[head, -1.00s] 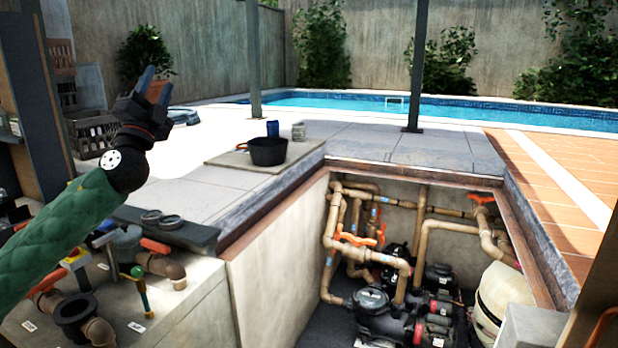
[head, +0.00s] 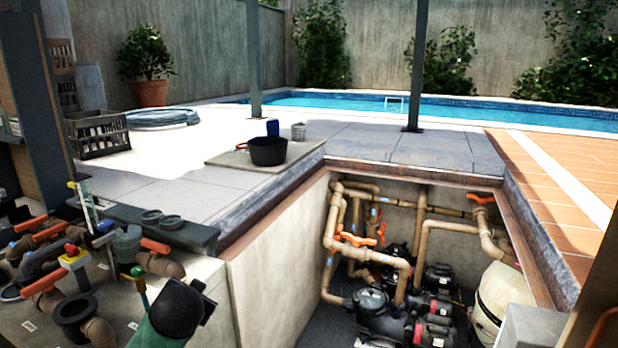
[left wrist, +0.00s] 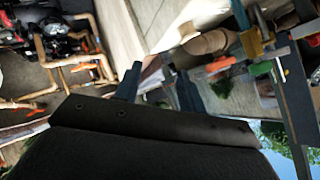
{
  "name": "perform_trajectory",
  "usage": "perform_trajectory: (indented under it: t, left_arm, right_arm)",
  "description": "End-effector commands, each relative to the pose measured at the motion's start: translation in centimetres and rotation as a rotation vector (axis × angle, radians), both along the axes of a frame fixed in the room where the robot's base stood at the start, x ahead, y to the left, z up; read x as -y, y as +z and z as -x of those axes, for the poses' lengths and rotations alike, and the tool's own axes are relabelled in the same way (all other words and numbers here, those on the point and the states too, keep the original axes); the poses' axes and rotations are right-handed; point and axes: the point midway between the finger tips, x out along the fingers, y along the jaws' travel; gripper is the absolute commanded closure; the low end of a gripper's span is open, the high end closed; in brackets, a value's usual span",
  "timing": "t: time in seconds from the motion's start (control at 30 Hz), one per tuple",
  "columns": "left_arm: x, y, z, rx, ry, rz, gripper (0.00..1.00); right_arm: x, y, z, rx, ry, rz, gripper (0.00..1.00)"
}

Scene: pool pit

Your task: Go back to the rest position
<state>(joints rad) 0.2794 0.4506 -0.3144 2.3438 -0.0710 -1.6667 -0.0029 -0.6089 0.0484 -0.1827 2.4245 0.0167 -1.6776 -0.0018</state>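My left arm (head: 172,318) shows at the bottom of the head view, a green sleeve with a black end, low in front of the bench by the pit. Its fingers cannot be made out there. In the left wrist view my left gripper (left wrist: 157,88) has its two dark fingers apart, with nothing visible held between them. My right gripper is in neither view.
The bench at left carries pipes, orange-handled valves (head: 45,278) and a dark flange (head: 75,310). The open pit holds pumps (head: 375,300) and brown pipes (head: 400,260). A black tub (head: 267,152) stands on the paving behind. The pit's left wall (head: 270,260) is close to my arm.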

Motion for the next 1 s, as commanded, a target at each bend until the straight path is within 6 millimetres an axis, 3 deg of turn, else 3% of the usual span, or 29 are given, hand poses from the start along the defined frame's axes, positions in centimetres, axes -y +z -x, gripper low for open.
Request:
perform_trajectory:
  t: [0.1,0.3,0.67,1.0]
  left_arm:
    - [1.8,-4.2,2.8,-0.087,-0.021,0.075,0.6]
    - [4.2,-9.8,7.3,-0.198,-0.038,0.189,0.6]
    - [6.8,-19.0,16.4,-0.392,0.006,0.338,0.6]
    - [9.0,-27.0,26.5,-0.601,0.08,0.441,0.6]
  right_arm:
    - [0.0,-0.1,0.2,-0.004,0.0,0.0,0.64]
    - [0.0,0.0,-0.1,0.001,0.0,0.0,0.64]
    - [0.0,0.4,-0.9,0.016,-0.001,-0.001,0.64]
    - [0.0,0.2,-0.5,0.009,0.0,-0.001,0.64]
